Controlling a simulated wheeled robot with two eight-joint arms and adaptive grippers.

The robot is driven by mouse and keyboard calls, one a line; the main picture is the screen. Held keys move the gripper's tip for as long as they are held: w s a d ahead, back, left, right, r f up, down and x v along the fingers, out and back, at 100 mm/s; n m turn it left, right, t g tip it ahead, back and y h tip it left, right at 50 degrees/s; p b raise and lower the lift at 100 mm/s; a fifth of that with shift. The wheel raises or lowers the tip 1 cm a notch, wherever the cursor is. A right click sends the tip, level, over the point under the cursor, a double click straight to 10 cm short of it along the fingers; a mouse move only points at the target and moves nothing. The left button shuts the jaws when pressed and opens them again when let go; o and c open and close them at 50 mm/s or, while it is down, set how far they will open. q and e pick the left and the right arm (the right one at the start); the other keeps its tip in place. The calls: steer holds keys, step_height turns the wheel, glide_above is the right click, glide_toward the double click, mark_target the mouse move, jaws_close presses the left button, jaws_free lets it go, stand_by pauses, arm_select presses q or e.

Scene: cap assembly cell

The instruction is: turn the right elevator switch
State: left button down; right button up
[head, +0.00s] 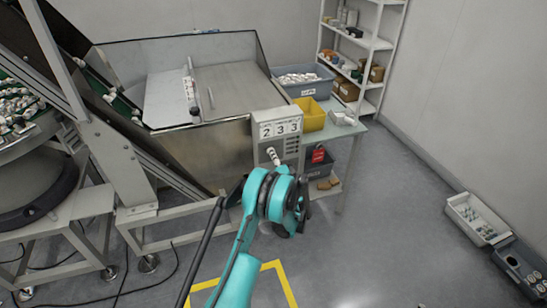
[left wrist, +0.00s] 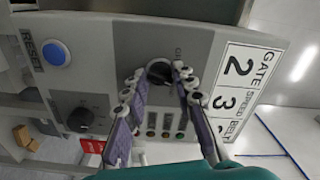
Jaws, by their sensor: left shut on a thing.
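A grey control box (head: 292,150) with a display reading 2 3 3 stands beside the metal hopper. In the left wrist view its panel (left wrist: 95,75) appears turned on its side. My left gripper (head: 274,160) is at the front of the box. In the left wrist view the left gripper (left wrist: 160,78) is shut on a round black knob (left wrist: 160,70), one finger on each side. A second black knob (left wrist: 80,119) with marks around it sits apart, to the lower left. The knob's label is partly hidden by a finger. My right gripper is not in view.
A blue RESET button (left wrist: 57,53) and a row of small coloured lights (left wrist: 165,125) are on the panel. A yellow bin (head: 310,115) and a grey bin (head: 300,82) stand behind the box. Trays (head: 476,218) lie on the floor at right. Open floor lies in front.

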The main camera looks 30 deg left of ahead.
arm_select(q)
steer(key=m, duration=0.5)
steer(key=shift+m, duration=0.3)
stand_by(0.5)
steer(key=c, duration=1.3)
jaws_free()
steer(key=shift+o, duration=0.2)
steer(key=v, duration=0.7)
steer(key=shift+s+d, duration=0.15)
steer(key=shift+d, duration=0.1)
